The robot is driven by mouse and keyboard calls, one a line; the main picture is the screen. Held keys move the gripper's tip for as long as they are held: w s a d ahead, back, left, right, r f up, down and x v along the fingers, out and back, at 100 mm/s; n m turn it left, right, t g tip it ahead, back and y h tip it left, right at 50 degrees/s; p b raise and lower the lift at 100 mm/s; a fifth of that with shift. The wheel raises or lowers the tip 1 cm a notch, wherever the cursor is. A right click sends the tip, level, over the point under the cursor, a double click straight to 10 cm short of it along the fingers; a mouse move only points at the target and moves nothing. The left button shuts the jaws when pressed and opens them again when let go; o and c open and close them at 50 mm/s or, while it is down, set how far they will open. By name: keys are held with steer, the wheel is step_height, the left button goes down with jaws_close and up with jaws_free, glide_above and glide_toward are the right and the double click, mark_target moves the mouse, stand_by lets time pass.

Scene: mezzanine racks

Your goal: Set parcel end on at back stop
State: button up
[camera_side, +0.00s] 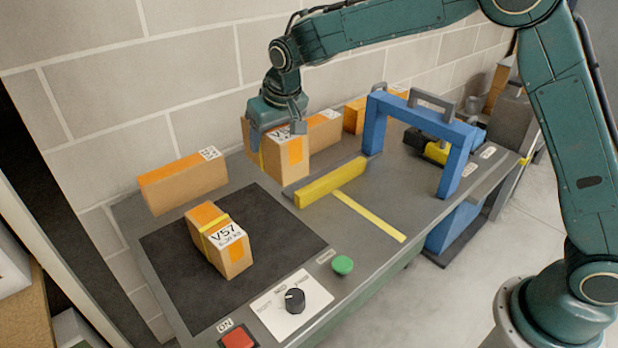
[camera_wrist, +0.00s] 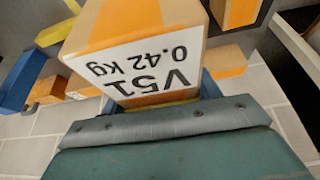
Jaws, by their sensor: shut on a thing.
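My gripper (camera_side: 276,142) is shut on a brown parcel with orange bands (camera_side: 291,162), near the wall behind the table. In the wrist view this parcel (camera_wrist: 185,35) fills the upper middle, its white label reading V51 0.42 kg. It looks upright in the side view; I cannot tell whether its base touches the table. A yellow bar (camera_side: 330,183) lies on the table just in front and to the right of it. Another parcel, labelled V57 (camera_side: 220,240), with a yellow strap, lies on the black mat (camera_side: 180,292).
An orange-topped parcel (camera_side: 183,180) stands at the back left by the wall, and more parcels (camera_side: 355,116) stand behind my gripper. A blue arch (camera_side: 458,150) spans the table's right part. A knob (camera_side: 295,300), green button (camera_side: 342,265) and red button (camera_side: 238,338) line the front edge.

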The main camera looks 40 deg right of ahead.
steer(key=s+d+f, duration=1)
steer(key=s+d, duration=0.1)
steer(key=d, duration=0.2)
steer(key=shift+s, duration=0.25)
steer(key=s+f, duration=0.4)
steer(key=f, duration=0.1)
steer(key=shift+s+f, duration=0.15)
